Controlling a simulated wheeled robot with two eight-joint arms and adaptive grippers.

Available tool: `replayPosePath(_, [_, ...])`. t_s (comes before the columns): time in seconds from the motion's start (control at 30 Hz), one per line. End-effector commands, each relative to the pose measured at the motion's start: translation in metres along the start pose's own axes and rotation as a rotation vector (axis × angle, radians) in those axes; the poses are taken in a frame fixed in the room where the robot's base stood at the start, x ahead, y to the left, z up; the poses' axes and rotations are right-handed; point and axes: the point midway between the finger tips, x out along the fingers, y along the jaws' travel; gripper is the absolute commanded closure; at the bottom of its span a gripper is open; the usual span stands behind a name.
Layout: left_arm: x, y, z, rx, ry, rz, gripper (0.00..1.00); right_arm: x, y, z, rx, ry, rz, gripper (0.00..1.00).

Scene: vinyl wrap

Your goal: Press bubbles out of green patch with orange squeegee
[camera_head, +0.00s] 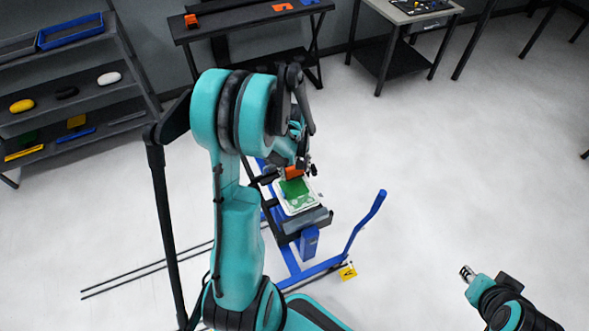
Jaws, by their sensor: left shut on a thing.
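The green patch (297,188) lies on a white panel (301,205) on a blue-framed stand, with lighter marks near its lower part. My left gripper (293,165) reaches down from above and is shut on the orange squeegee (293,172). The squeegee is at the far edge of the patch; I cannot tell whether it touches. My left arm hides part of the stand. My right gripper (467,273) is at the lower right, empty and away from the stand; its fingers are too small to read.
A blue stand (310,269) with a handle (374,211) carries the panel. A dark shelf (70,112) with coloured tools stands at the left. A dark table (250,18) and a grey table (412,12) stand at the back.

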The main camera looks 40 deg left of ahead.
Motion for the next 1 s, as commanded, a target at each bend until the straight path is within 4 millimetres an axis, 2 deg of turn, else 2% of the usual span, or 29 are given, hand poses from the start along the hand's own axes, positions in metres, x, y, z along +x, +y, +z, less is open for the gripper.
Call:
replayPosePath(0.63, [0.01, 0.0, 0.001, 0.0, 0.0, 0.0, 0.64, 0.008, 0.0, 0.006, 0.0, 0.0, 0.0, 0.71])
replayPosePath(1.0, [0.01, 0.0, 0.021, 0.001, 0.0, 0.0, 0.64, 0.011, 0.0, 0.008, 0.0, 0.0, 0.0, 0.71])
